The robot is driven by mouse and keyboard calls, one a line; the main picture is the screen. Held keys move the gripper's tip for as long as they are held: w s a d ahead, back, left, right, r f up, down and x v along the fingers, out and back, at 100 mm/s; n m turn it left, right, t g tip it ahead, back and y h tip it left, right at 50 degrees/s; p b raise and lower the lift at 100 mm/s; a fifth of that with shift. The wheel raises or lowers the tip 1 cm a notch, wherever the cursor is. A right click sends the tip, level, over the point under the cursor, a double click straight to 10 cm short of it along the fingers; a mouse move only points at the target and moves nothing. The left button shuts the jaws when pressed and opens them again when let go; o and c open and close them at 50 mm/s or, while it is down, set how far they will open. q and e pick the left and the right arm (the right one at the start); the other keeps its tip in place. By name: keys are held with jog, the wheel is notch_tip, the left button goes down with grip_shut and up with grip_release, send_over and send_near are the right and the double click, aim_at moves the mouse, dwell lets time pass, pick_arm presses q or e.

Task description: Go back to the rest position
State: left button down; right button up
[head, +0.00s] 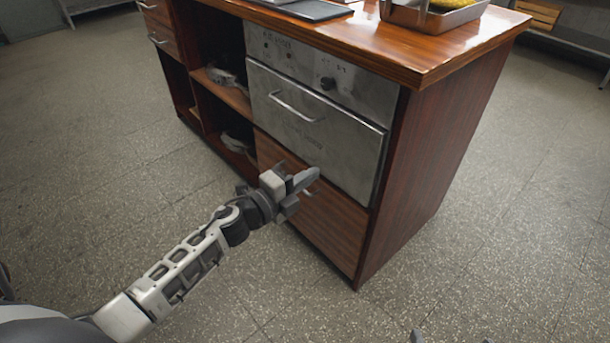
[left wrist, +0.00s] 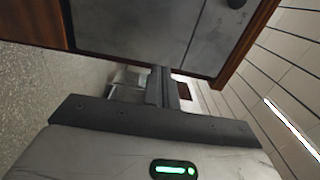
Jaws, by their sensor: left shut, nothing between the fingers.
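My left gripper (head: 312,180) is shut and empty in the head view, in front of the lower part of the wooden counter, just below the metal oven door (head: 315,130). My left arm reaches to it from the lower left. In the left wrist view the fingers (left wrist: 162,88) are together, with the metal oven front (left wrist: 140,30) beyond them. Whether the fingers touch the counter I cannot tell.
The wooden counter (head: 435,165) stands ahead with a bar handle (head: 295,107) on its oven door and open shelves (head: 225,90) at left. A metal tray (head: 435,17) with yellow food sits on top.

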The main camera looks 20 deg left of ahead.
pick_arm(q)
jog(key=s+d+r+n+g+y+p, duration=0.1)
jog(key=s+d+n+g+p, duration=0.1)
jog(key=s+n, duration=0.5)
jog(key=s+d+r+n+g+y+p, duration=0.1)
jog(key=s+d+n+g+p, duration=0.1)
jog(key=s+n+p, duration=0.3)
jog(key=s+d+r+n+g+y+p, duration=0.1)
jog(key=s+d+n+y+p, duration=0.1)
jog(key=s+n, duration=0.7)
jog(key=shift+s+d+g+p, duration=0.45)
jog(key=shift+s+p, duration=0.25)
jog(key=shift+p, duration=0.3)
pick_arm(e)
jog(key=shift+g+h, duration=0.3)
jog(key=r, duration=0.3)
jog(key=d+r, duration=0.1)
jog(key=r, duration=0.1)
jog(key=shift+s+r, duration=0.1)
jog(key=shift+r, duration=0.25)
